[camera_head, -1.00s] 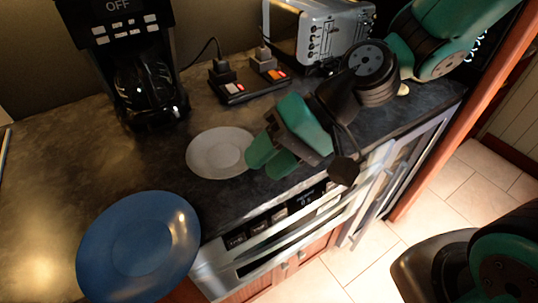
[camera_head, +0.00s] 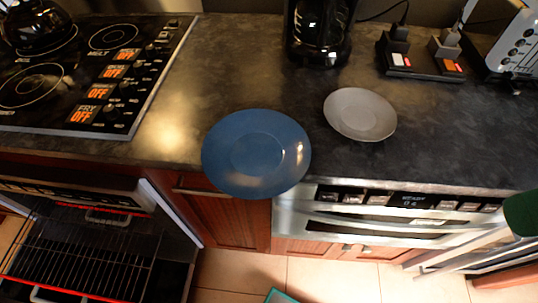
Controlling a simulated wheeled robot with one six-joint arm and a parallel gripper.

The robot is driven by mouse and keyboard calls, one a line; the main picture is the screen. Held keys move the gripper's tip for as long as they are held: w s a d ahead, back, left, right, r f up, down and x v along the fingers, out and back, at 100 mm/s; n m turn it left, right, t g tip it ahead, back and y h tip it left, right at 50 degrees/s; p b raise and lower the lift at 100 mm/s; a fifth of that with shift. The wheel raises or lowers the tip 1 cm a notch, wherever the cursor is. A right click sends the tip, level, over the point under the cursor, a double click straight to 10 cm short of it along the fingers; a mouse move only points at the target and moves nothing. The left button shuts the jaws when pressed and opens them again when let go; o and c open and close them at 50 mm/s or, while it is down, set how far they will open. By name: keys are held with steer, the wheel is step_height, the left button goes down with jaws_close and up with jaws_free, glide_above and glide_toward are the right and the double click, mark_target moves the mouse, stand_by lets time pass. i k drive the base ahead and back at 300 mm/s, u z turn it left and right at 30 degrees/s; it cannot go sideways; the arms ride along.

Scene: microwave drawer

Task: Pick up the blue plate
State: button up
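The blue plate (camera_head: 257,154) is a wide, shallow, glossy dish at the front edge of the dark countertop. Its near rim reaches past the counter edge in the picture, above the red-brown cabinet front. It is fully in sight and nothing touches it. Of my gripper, only what looks like a green finger part (camera_head: 523,212) shows at the right picture edge, well to the right of the blue plate. The rest is out of frame, so its opening cannot be seen.
A grey plate (camera_head: 360,114) lies right of the blue one. A coffee maker (camera_head: 318,32), power strip (camera_head: 422,62) and toaster (camera_head: 512,45) stand behind. A stovetop (camera_head: 85,70) is at left, with an open oven (camera_head: 90,255) below. A drawer appliance (camera_head: 385,218) sits under the counter.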

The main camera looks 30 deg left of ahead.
mark_target(253, 154)
steer(key=z, duration=0.15)
steer(key=k, duration=0.85)
steer(key=u, duration=0.4)
